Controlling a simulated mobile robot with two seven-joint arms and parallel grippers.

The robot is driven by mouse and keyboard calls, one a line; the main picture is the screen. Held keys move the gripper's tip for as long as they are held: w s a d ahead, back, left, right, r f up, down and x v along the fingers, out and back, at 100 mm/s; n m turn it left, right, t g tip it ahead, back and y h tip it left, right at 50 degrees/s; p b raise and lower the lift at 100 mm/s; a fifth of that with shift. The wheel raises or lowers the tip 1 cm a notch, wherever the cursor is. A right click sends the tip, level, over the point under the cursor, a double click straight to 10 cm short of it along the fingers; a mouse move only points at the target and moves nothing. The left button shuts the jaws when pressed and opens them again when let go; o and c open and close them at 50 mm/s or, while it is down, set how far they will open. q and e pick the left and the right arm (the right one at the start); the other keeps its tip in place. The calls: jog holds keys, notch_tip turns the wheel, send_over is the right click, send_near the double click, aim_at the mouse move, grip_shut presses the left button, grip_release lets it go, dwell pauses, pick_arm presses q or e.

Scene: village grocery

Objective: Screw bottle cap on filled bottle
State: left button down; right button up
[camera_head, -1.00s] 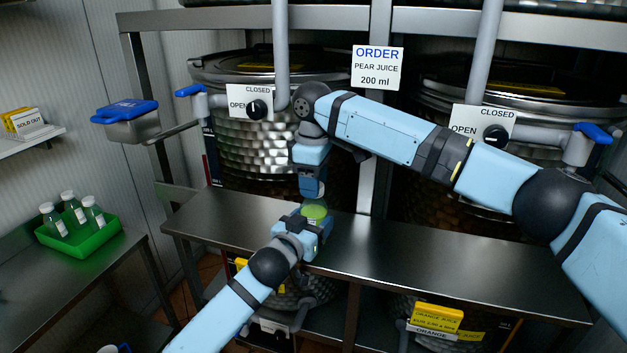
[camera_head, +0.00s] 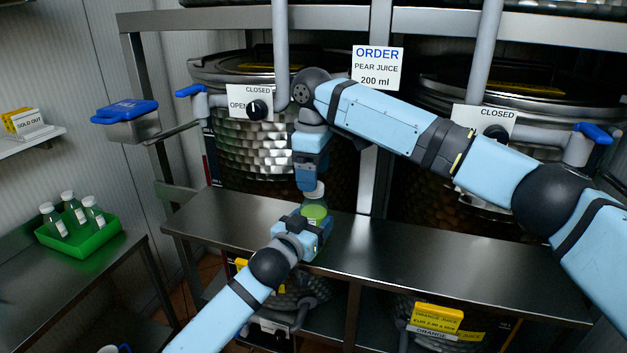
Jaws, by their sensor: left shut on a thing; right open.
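A bottle filled with green juice (camera_head: 314,212) stands upright above the metal counter. My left gripper (camera_head: 314,226) is shut around its lower part, which is mostly hidden. A white cap (camera_head: 315,190) sits at the top of the bottle; how tightly it is seated cannot be told. My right gripper (camera_head: 309,181) points down just above the cap. It is open, though its fingers are small and partly hidden in the camera_head view.
The steel counter (camera_head: 430,250) is clear to the right. Behind it stand two metal tanks with taps and an order sign (camera_head: 377,69) reading pear juice 200 ml. A green tray (camera_head: 80,246) with capped bottles is at left.

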notch_tip(320, 180, up, 10)
jog(key=shift+f, duration=0.2)
pick_arm(q)
jog(key=shift+c, duration=0.8)
grip_release()
jog(key=shift+s+a+f, duration=0.15)
jog(key=shift+s+a, duration=0.1)
jog(key=shift+s, duration=0.15)
jog(key=b+v, duration=0.2)
jog(key=v, duration=1.1)
pick_arm(e)
notch_tip(320, 180, down, 2)
jog(key=shift+f, duration=0.1)
